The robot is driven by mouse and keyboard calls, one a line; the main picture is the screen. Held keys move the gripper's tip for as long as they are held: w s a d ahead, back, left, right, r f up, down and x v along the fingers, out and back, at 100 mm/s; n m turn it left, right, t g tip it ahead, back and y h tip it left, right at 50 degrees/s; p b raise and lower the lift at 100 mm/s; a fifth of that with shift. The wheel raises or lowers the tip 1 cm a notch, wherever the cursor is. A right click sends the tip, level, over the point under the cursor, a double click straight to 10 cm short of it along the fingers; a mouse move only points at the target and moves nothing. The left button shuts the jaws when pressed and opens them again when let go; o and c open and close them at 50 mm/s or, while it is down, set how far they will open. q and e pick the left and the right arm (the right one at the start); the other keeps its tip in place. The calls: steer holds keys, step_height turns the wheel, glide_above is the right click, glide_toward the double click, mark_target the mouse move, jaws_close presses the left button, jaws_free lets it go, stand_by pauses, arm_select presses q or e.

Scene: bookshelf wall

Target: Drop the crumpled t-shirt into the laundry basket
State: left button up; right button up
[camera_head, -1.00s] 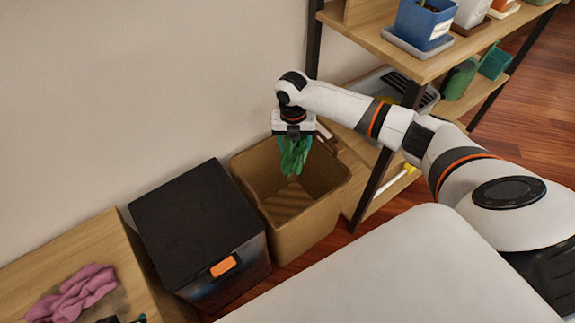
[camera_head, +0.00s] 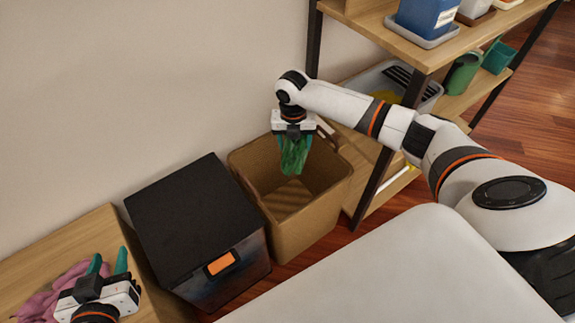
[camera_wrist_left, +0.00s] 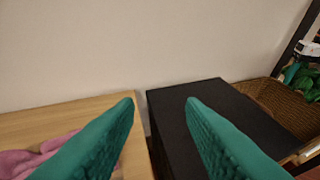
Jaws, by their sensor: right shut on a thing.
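My right gripper (camera_head: 293,158) points down over the brown laundry basket (camera_head: 310,220) and is shut on a crumpled green cloth (camera_head: 293,155). The cloth hangs within the basket's opening, clear of its floor; it also shows at the right edge of the left wrist view (camera_wrist_left: 302,82). A crumpled pink cloth (camera_head: 38,304) lies on the wooden surface at lower left, partly hidden by my left gripper (camera_head: 108,262). I cannot tell by shape which cloth is the t-shirt. My left gripper is open and empty, its teal fingers apart in the left wrist view (camera_wrist_left: 162,102).
A black lidded bin (camera_head: 190,220) with an orange tab stands between the wooden surface (camera_head: 70,240) and the basket. A shelf unit (camera_head: 440,60) with pots and a grey tray (camera_head: 425,95) stands to the basket's right. The wall is close behind.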

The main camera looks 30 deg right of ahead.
steer(key=o, duration=1)
steer(key=shift+o, duration=0.2)
step_height(320, 180, up, 6)
steer(key=shift+w+f+p, duration=0.1)
steer(key=shift+p, duration=0.95)
steer(key=r+p, duration=0.1)
steer(key=r, duration=0.5)
steer(key=shift+a+r+p, duration=0.15)
steer(key=shift+a+p, duration=0.05)
steer(key=shift+p, duration=0.15)
arm_select(q)
steer(key=s+a+f+g+y, duration=0.1)
steer(key=s+a+f+g, duration=0.1)
steer(key=s, duration=0.4)
steer(key=s+a+f+g+y, duration=0.1)
steer(key=s+a+f+g, duration=0.1)
steer(key=s+f+g, duration=0.3)
steer(key=shift+s+a+n+g+y, duration=0.3)
steer(key=shift+s+g, duration=0.55)
steer(key=shift+g, duration=0.35)
